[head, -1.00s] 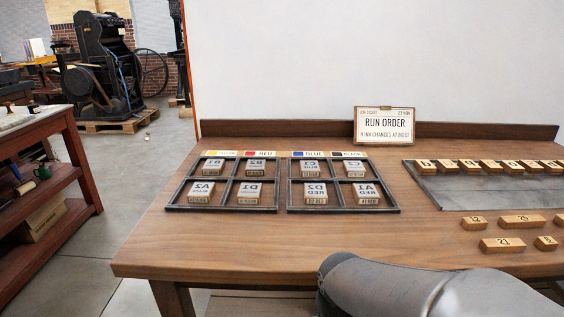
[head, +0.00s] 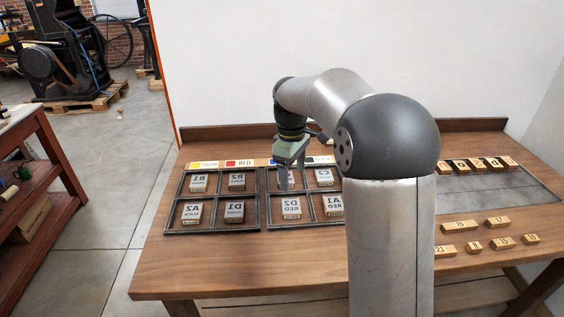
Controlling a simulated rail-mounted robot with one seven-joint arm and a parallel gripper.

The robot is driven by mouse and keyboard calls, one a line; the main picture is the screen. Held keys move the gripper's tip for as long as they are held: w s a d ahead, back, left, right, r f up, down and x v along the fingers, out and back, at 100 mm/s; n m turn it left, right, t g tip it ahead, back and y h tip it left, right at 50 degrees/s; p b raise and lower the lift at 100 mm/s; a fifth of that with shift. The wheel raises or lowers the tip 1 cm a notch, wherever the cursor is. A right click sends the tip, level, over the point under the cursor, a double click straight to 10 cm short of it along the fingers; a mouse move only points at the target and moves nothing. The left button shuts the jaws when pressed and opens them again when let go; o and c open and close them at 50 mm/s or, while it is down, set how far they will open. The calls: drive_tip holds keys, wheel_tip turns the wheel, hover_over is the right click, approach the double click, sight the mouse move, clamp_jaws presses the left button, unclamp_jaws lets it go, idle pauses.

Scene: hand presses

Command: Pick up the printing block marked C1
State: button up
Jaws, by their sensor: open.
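My gripper (head: 287,176) is open and points down over the upper left compartment of the right-hand tray (head: 267,205). The block in that compartment is mostly hidden behind my fingers; the earlier frame shows a block there whose mirrored marking looks like C1. I cannot tell whether my fingers touch it. Beside it on the right is a block that looks like C2 (head: 324,176). Below are D2 (head: 291,207) and A1 (head: 332,205), partly covered by my arm.
The left tray (head: 217,205) holds B1 (head: 199,181), B2 (head: 237,181), A2 (head: 191,212) and D1 (head: 234,211). Colour labels (head: 239,163) run behind the trays. Several numbered wooden pieces (head: 455,226) lie at right. The table's (head: 250,270) front strip is clear.

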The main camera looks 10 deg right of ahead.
drive_tip(key=w+d+r+n+p, duration=0.1)
drive_tip(key=w+r+n+p, duration=0.2)
drive_tip(key=w+n+p, duration=0.85)
drive_tip(key=w+f+m+b, duration=0.1)
drive_tip(key=f, duration=0.3)
drive_tip(key=w+f+m+b, duration=0.1)
drive_tip(key=w+f+m, duration=0.1)
drive_tip(key=f, duration=0.1)
drive_tip(key=w+f+m+b, duration=0.1)
drive_tip(key=f+b, duration=0.1)
drive_tip(key=f, duration=0.2)
drive_tip(key=shift+w+d+f+m+y, duration=0.1)
drive_tip(key=shift+w+f+m+y, duration=0.2)
drive_tip(key=shift+w, duration=0.1)
drive_tip(key=shift+s+f+p, duration=0.1)
drive_tip(key=shift+f+p, duration=0.65)
drive_tip(key=shift+f, duration=2)
drive_tip(key=c, duration=0.8)
